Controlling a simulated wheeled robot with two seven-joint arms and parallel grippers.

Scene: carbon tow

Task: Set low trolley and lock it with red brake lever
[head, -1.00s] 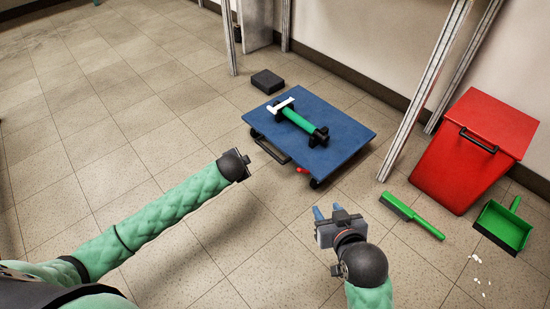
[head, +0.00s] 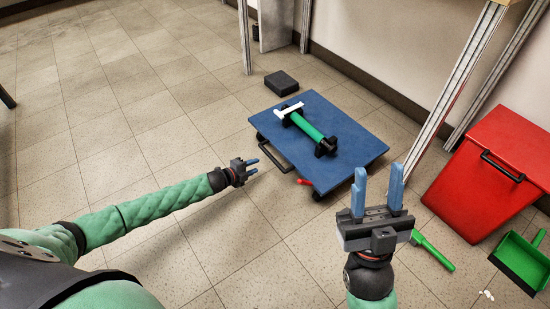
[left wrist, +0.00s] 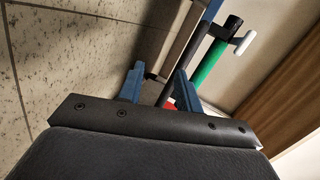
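The low trolley (head: 350,157) is a flat blue platform on small dark wheels. A dark handle loop (head: 271,153) sticks out at its left end. The red brake lever (head: 304,182) shows at the near edge, close to a wheel. A green roll (head: 308,127) with black ends lies on the platform, with a white piece at its far end. My left gripper (head: 257,166) is open and empty, just left of the handle and apart from it in the head view. In the left wrist view its blue fingers (left wrist: 159,69) are spread. My right gripper (head: 377,180) is open and empty, right of the trolley's near corner.
A dark block (head: 281,84) lies on the floor behind the trolley. A red bin (head: 478,187), a green brush (head: 433,251) and a green dustpan (head: 520,258) are at the right. A metal table leg (head: 452,95) stands close to the trolley's right. The tiled floor at left is clear.

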